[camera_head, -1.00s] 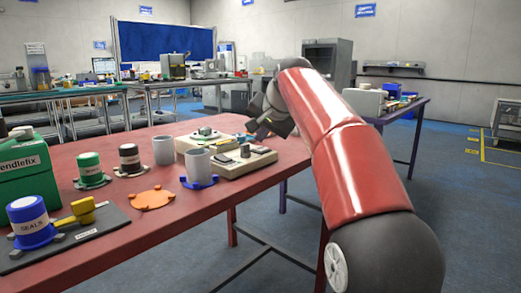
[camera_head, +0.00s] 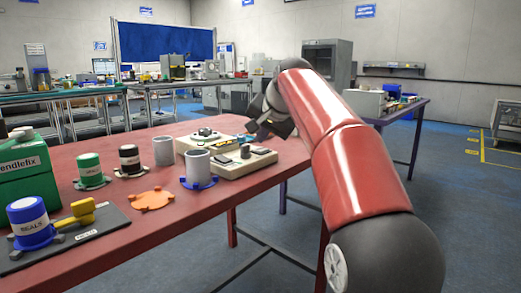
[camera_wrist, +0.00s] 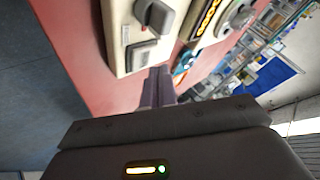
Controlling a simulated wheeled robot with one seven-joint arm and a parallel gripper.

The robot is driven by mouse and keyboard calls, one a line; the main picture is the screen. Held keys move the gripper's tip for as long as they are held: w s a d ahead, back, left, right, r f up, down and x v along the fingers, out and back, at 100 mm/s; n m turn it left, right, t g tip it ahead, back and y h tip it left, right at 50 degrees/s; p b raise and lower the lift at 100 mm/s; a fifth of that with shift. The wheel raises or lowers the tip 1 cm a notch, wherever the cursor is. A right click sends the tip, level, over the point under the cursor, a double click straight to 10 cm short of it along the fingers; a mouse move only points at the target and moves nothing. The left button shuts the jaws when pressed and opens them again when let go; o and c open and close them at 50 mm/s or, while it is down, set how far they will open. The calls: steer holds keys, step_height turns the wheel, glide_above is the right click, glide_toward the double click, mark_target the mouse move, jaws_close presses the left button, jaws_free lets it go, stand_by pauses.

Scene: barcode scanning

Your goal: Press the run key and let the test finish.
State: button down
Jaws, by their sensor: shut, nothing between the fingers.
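A beige device (camera_head: 262,160) with dark grey keys on top lies near the right edge of the red table. In the wrist view its beige panel (camera_wrist: 117,35) carries a raised grey key (camera_wrist: 158,15) and a darker grey block (camera_wrist: 141,54). I cannot read which one is the run key. My gripper (camera_head: 262,128) hangs above the table just behind the device. In the wrist view my gripper (camera_wrist: 157,72) is shut and empty, its fingertips close to the panel's edge beside the dark block. I cannot tell whether they touch. A second beige device (camera_head: 183,146) sits behind.
A grey cup (camera_head: 197,163) on a blue base stands beside the device, with another grey cup (camera_head: 163,150) behind it. The red table (camera_head: 125,238) has free room in front.

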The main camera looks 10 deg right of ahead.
mark_target(262, 150)
steer(key=shift+f, duration=0.1)
stand_by(0.5)
steer(key=shift+f, duration=0.3)
steer(key=shift+f+b, duration=0.45)
steer(key=shift+f, duration=0.05)
stand_by(0.8)
steer(key=shift+r, duration=0.2)
steer(key=shift+r+p, duration=0.7)
steer(key=shift+p, duration=0.3)
step_height(262, 150, up, 5)
steer(key=p, duration=0.5)
steer(key=shift+r, duration=0.1)
